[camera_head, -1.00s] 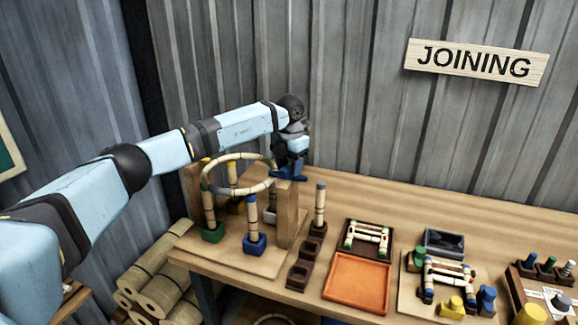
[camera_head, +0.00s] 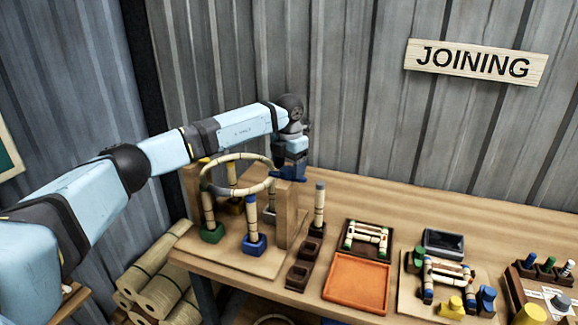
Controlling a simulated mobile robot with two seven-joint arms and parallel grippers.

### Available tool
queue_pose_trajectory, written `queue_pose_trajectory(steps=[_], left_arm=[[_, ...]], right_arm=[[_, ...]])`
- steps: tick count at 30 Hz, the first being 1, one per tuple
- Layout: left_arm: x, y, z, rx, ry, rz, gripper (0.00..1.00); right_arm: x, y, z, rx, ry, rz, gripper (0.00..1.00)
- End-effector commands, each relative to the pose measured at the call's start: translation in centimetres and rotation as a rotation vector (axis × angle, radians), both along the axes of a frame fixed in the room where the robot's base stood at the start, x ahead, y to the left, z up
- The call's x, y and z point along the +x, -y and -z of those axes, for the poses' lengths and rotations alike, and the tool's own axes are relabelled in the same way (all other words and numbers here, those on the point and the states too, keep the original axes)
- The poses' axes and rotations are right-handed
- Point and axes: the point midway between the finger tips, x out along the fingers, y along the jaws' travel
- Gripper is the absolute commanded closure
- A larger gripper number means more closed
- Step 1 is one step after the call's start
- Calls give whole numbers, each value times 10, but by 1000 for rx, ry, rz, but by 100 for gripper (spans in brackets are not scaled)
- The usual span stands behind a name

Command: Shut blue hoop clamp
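The blue hoop clamp (camera_head: 279,175) sits at the right side of the rattan hoop (camera_head: 222,190), on top of the wooden post (camera_head: 285,215). My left gripper (camera_head: 292,172) is at the clamp, pointing down onto it from above. Its fingers overlap the blue part, so I cannot tell whether they are open or shut, or whether they touch it. The hoop lies level above several upright rattan legs in coloured sockets, including a blue socket (camera_head: 254,244) and a green socket (camera_head: 212,232). My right gripper is out of view.
An orange tray (camera_head: 357,284) lies on the bench right of the hoop stand. A dark socket block (camera_head: 304,265), a small rattan frame (camera_head: 367,238), a grey bin (camera_head: 444,242) and a jig with yellow knobs are nearby. A corrugated wall stands behind.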

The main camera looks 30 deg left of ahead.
Motion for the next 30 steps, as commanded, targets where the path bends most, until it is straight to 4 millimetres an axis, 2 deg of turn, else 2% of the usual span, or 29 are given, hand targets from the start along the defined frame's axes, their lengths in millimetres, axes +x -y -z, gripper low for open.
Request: queue_pose_trajectory(steps=[5, 8, 11, 21, 24, 30], left_arm=[[0, 0, -3, 0, 0, 0, 31], [1, 0, -13, -1, 3, 0, 31], [1, 0, -30, -2, 4, 0, 31], [1, 0, -106, -1, 4, 0, 31], [0, 0, -122, -1, 3, 0, 31], [0, 0, -137, 0, 1, 0, 31]], right_arm=[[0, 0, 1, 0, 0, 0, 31], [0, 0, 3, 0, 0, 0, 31], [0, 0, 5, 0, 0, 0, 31], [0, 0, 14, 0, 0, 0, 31], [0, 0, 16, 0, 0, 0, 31], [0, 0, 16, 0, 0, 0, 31]])
